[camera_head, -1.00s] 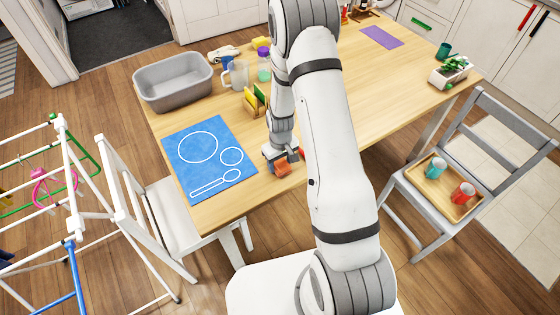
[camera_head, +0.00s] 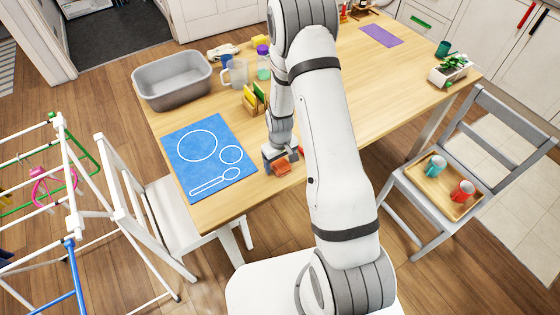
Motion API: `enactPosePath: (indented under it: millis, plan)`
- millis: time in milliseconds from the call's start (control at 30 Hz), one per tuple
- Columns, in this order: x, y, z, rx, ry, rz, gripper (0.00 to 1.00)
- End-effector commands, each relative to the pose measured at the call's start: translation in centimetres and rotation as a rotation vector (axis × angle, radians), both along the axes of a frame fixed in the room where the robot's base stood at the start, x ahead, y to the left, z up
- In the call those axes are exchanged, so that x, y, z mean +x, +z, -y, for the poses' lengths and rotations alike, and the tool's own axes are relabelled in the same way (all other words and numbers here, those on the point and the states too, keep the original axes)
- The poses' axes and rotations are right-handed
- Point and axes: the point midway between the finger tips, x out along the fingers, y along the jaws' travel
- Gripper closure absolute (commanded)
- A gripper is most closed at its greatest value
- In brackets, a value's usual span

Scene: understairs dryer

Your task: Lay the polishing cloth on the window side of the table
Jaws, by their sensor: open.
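A small folded orange cloth-like item (camera_head: 282,168) lies on the wooden table (camera_head: 345,105) near its front edge, right of the blue mat; it may be the polishing cloth. My gripper (camera_head: 283,161) is open and pointing down, with its fingers low around or just above this item. I cannot tell whether they touch it. Another crumpled pale cloth-like thing (camera_head: 222,52) lies at the table's back left. Part of the table is hidden behind my arm. No window shows, so the window side cannot be told.
A blue place mat (camera_head: 212,172) lies at the left end, with a grey basin (camera_head: 172,80), a jug (camera_head: 237,74) and a wooden rack (camera_head: 254,102) behind it. A purple mat (camera_head: 381,36) and planter (camera_head: 449,73) are to the right. Chairs and a drying rack flank the table.

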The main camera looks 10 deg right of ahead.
Motion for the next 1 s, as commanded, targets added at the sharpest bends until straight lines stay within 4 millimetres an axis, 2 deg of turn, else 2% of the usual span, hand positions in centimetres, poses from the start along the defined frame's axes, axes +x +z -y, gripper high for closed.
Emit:
enactPosePath:
  millis: [167,600,933,1000]
  plan:
    - [0.1,1.4,0.0,0.0,0.0,0.003,0.22]
    - [0.1,9.3,-0.1,0.001,0.001,0.005,0.22]
    - [-0.1,12.7,-0.1,0.0,-0.002,0.006,0.22]
    - [-0.5,14.0,-0.1,0.0,-0.011,0.015,0.22]
